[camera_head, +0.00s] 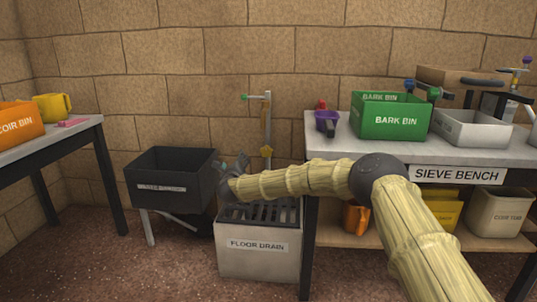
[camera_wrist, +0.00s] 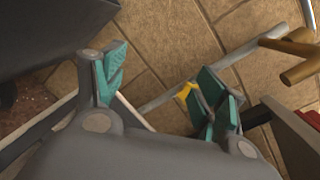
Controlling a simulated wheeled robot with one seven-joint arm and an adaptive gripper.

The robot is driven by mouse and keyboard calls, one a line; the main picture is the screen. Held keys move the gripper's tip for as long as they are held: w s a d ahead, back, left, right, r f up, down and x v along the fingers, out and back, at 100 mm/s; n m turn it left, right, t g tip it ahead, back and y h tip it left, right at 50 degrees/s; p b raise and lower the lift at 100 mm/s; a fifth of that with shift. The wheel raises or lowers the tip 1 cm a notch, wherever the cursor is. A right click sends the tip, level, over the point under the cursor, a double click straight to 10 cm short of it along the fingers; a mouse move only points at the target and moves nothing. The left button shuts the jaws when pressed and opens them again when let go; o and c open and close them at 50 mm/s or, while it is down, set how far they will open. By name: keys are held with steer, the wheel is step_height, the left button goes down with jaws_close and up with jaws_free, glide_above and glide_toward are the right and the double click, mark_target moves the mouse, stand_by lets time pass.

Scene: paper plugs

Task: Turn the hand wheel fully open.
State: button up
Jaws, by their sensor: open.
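A yellow, lobed piece that looks like the hand wheel (camera_head: 266,152) sits low on an upright grey pipe (camera_head: 268,120) behind the floor drain. In the wrist view a small part of the yellow piece (camera_wrist: 186,91) shows beside the right finger's teal pads, which hide the rest. I cannot tell whether they touch. The pipe (camera_wrist: 240,52) runs slantwise beyond the fingers. My gripper (camera_head: 234,164) is over the drain's left edge, left of the yellow piece. In the wrist view my gripper (camera_wrist: 160,78) has its fingers wide apart, with nothing held between them.
The floor drain (camera_head: 258,262) stands below my gripper. A dark bin (camera_head: 170,190) stands close on the left, also at upper left in the wrist view (camera_wrist: 50,35). The sieve bench (camera_head: 320,150) is on the right, bearing a green bark bin (camera_head: 390,121). A brick wall is behind.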

steer(key=s+d+r+p, duration=0.1)
steer(key=d, duration=0.7)
steer(key=shift+s+d, duration=0.15)
steer(key=shift+d, duration=0.15)
stand_by(1.3)
